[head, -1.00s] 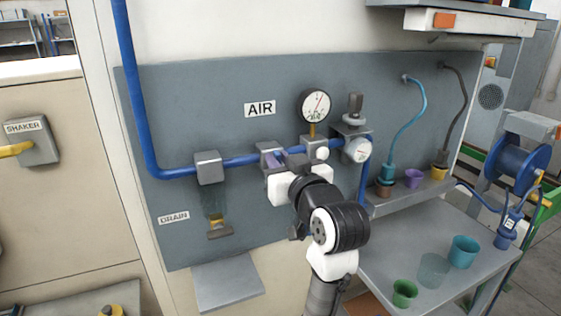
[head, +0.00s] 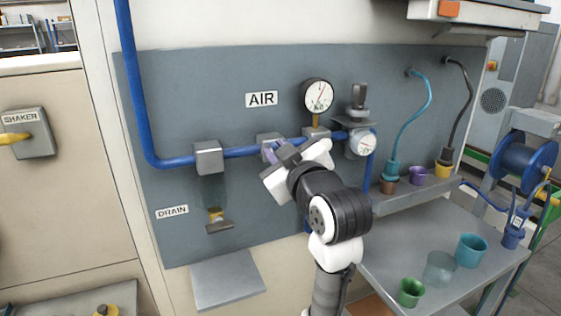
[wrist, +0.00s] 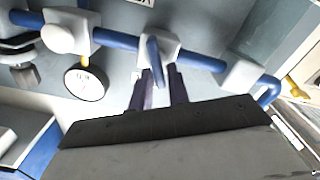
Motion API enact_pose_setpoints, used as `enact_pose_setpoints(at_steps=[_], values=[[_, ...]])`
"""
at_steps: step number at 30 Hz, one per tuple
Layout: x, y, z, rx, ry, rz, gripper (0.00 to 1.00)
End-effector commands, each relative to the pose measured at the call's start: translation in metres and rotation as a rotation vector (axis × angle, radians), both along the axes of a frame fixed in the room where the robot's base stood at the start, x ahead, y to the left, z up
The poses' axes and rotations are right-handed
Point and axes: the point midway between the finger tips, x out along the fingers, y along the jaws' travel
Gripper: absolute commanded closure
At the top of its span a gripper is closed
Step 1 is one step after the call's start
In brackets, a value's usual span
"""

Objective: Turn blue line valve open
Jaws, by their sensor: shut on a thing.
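The blue air line (head: 240,152) runs across the grey panel under the AIR sign. Its valve is a grey block (head: 268,142) on the pipe, left of the gauge, with a blue-purple handle (head: 270,155). In the wrist view the valve block (wrist: 170,46) and handle (wrist: 153,52) are at top centre. My gripper (head: 279,157) reaches the handle from the lower right and is shut on it. In the wrist view its dark fingers (wrist: 157,88) lie on both sides of the handle. The gripper partly hides the handle and the pipe just right of it.
A pressure gauge (head: 318,96) and a regulator (head: 362,142) are close right of my gripper. A drain valve (head: 217,218) hangs lower left. A shelf (head: 430,190) and a bench (head: 385,255) with several cups stand at the right.

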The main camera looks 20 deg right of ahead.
Motion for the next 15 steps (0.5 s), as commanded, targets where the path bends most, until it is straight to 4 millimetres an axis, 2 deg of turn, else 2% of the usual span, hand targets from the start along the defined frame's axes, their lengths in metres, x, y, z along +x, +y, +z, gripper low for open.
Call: enact_pose_setpoints(at_steps=[1, 15], values=[[-0.0002, -0.0003, -0.0067, -0.046, 0.004, -0.002, 1.0], [-0.0003, 0.004, -0.0118, -0.493, -0.009, -0.002, 1.0]])
